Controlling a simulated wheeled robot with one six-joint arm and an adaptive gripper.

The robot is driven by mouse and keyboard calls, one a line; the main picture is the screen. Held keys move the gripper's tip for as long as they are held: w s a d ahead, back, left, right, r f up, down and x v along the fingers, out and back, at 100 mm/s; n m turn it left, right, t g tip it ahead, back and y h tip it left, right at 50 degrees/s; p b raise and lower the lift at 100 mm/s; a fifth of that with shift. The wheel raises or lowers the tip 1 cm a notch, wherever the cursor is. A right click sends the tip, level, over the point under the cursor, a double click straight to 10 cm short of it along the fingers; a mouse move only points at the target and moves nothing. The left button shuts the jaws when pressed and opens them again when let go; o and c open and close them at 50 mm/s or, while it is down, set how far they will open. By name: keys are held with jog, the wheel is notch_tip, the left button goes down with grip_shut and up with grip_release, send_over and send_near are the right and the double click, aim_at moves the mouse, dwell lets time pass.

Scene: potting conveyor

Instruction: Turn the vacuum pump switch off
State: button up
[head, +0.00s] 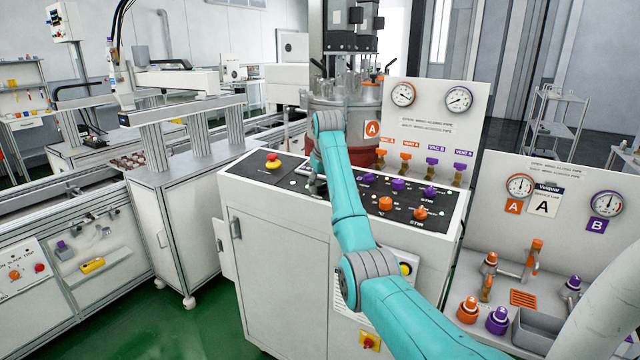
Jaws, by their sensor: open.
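My teal arm reaches over the white control cabinet (276,248) in the middle of the view. My gripper (314,186) is small and mostly hidden behind my arm, low over the left-middle of the black control panel (247,174); its jaws are open. I cannot tell whether it touches a control. The panel carries purple knobs (398,184) and orange knobs (385,204) right of my arm. A red mushroom button on a yellow base (273,161) is at its left end. The labels are too small to tell which control is the vacuum pump switch, and my arm covers part of the panel.
A metal vessel (387,97) and a gauge board (430,120) with orange and purple valves stand behind the panel. A second gauge station (545,240) is at right. A conveyor bench (185,185) is at left. Green floor (185,330) is clear at lower left.

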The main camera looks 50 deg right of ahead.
jog(key=c, duration=1.2)
jog(key=shift+o, duration=0.2)
jog(key=shift+n, duration=0.3)
jog(key=n+y, duration=0.1)
jog(key=n, duration=0.1)
jog(key=n+y, duration=0.1)
jog(key=n, duration=0.2)
jog(key=shift+d+n, duration=0.1)
jog(key=shift+n, duration=0.2)
jog(key=n, duration=0.2)
jog(key=n+y, duration=0.1)
jog(key=n, duration=0.2)
jog(key=shift+d+y, duration=0.1)
jog(key=shift+y, duration=0.2)
jog(key=shift+n, duration=0.4)
